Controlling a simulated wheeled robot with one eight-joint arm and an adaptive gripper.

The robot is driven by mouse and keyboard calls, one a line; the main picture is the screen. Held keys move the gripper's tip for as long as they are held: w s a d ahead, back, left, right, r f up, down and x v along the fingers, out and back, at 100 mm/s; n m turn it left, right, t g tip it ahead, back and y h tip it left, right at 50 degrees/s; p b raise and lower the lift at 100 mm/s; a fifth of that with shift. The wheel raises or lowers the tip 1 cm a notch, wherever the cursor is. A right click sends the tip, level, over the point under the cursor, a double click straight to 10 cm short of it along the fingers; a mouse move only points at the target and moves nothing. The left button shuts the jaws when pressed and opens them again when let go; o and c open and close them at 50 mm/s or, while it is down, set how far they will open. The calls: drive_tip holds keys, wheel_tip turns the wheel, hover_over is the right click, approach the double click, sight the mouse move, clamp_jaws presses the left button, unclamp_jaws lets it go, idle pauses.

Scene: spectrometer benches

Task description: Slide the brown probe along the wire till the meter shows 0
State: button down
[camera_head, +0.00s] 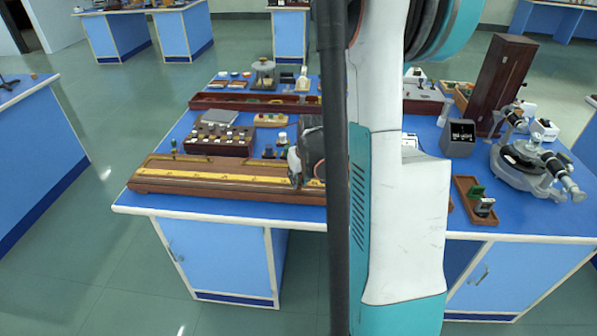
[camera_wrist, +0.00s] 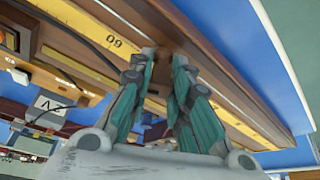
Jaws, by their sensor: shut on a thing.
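The long wooden wire board (camera_head: 160,185) with a yellow scale lies along the front of the blue bench. In the wrist view the yellow scale (camera_wrist: 105,38) shows the mark 60, seen upside down. My gripper (camera_wrist: 163,58) is over the board, its two green-padded fingers closed around a small brown piece, which looks like the brown probe (camera_wrist: 163,50). The fingers hide most of it, and I cannot tell whether it touches the wire. A grey box with a pale face (camera_wrist: 47,110) may be the meter; its reading is not legible. In the head view my arm hides the board's right part.
A dark resistance box (camera_head: 222,140) with several pale knobs stands behind the board. A dark box (camera_head: 460,138), a small wooden tray (camera_head: 468,200) and a grey spectrometer (camera_head: 525,170) are at the right. A black cable (camera_wrist: 75,45) runs near the board.

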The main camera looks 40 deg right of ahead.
drive_tip(key=shift+f, duration=0.15)
drive_tip(key=shift+f+b, duration=0.35)
drive_tip(key=shift+f, duration=0.1)
drive_tip(key=shift+s+d+r, duration=0.1)
drive_tip(key=shift+s+d, duration=0.25)
drive_tip(key=shift+s, duration=0.1)
drive_tip(key=shift+s+f+b, duration=0.2)
drive_tip(key=shift+b, duration=0.1)
idle(2.4)
idle(1.1)
drive_tip(key=c, duration=1.4)
unclamp_jaws()
drive_tip(key=shift+w, duration=0.1)
drive_tip(key=shift+r, duration=0.1)
